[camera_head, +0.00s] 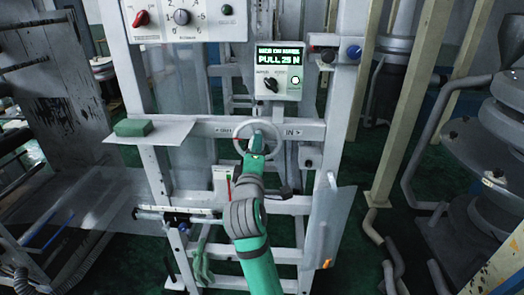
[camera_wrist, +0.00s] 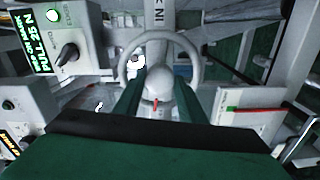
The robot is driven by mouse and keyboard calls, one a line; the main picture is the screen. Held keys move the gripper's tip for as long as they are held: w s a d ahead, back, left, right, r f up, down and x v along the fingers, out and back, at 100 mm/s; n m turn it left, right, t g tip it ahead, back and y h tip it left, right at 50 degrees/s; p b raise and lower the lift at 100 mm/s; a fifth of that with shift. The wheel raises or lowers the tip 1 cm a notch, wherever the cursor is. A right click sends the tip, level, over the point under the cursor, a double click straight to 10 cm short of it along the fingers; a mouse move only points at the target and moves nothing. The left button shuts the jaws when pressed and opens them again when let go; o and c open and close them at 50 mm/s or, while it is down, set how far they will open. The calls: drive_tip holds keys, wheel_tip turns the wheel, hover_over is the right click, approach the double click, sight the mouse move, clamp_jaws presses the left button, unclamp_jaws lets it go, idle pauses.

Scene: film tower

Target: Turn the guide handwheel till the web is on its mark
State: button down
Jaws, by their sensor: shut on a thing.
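The guide handwheel (camera_head: 236,131) is a pale ring on the white crossbar, with an arrow and "IN" to its right and smaller, unclear lettering to its left. My gripper (camera_head: 256,147) is at the wheel's middle, shut on its hub. In the wrist view the wheel's rim (camera_wrist: 196,62) arches beyond the rounded hub, and the green fingers of my gripper (camera_wrist: 157,100) flank it. A clear film web (camera_head: 105,200) shows at the left. A white box (camera_head: 221,180) with a red line is below the wheel. The web's edge against any mark cannot be made out.
A display box (camera_head: 276,70) above the wheel reads "PULL 25 N"; its top line is unclear. A green block (camera_head: 133,127) lies on a pale shelf left of the wheel. Frame posts flank my arm. Rollers and pipes stand at the right.

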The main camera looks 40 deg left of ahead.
drive_tip(key=shift+a, duration=0.1)
drive_tip(key=c, duration=1.1)
unclamp_jaws()
drive_tip(key=v, duration=1.1)
